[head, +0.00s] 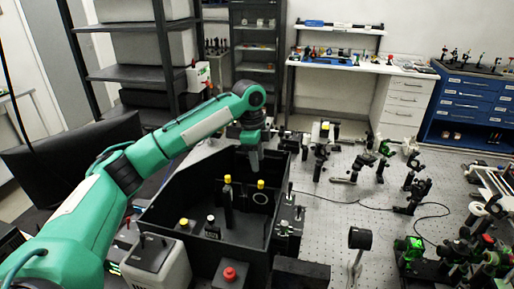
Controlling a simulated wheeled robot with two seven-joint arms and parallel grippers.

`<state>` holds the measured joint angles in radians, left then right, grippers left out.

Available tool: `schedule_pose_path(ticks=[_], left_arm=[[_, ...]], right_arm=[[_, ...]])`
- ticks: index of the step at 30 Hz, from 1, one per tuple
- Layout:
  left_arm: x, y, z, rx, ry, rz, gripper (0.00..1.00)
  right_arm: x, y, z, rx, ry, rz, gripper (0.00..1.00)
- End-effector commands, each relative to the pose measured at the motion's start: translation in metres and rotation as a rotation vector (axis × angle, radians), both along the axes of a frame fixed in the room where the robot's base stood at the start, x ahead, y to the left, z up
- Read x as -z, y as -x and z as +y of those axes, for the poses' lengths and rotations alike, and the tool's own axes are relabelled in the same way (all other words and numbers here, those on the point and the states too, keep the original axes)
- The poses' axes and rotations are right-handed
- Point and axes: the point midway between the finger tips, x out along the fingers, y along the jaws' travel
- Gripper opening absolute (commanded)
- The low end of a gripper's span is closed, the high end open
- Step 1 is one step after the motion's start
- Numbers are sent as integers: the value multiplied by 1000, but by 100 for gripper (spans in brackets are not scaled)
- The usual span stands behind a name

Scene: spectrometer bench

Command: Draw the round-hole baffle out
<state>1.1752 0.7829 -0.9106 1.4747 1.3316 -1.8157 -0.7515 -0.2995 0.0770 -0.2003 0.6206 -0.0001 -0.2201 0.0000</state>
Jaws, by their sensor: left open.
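The round-hole baffle (260,198) is a dark plate with a pale-rimmed round hole and a yellow top. It stands upright inside the black open-topped box (245,232), toward its right wall. My left gripper (254,166) points down over the far part of the box, above and slightly behind the baffle in the picture. It is open and apart from the baffle, and I see nothing in it. The finger gap is too small to make out. My right gripper is not in view.
A taller yellow-topped dark post (227,194) stands just left of the baffle. Other short pieces stand in the near left of the box. A red button (230,274) is at the front. Optic mounts (360,240) stand on the perforated bench to the right.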

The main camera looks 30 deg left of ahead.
Motion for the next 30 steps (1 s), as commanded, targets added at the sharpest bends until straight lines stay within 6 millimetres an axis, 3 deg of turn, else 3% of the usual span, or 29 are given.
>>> schedule_pose_path(ticks=[12, 18, 30], left_arm=[[78, -2, -9, -3, -1, 2, 43], [106, -3, -12, -4, -1, -1, 43], [119, -4, -13, -4, -1, -4, 43]], right_arm=[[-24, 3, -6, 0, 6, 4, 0], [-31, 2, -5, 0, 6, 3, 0], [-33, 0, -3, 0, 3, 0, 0]])
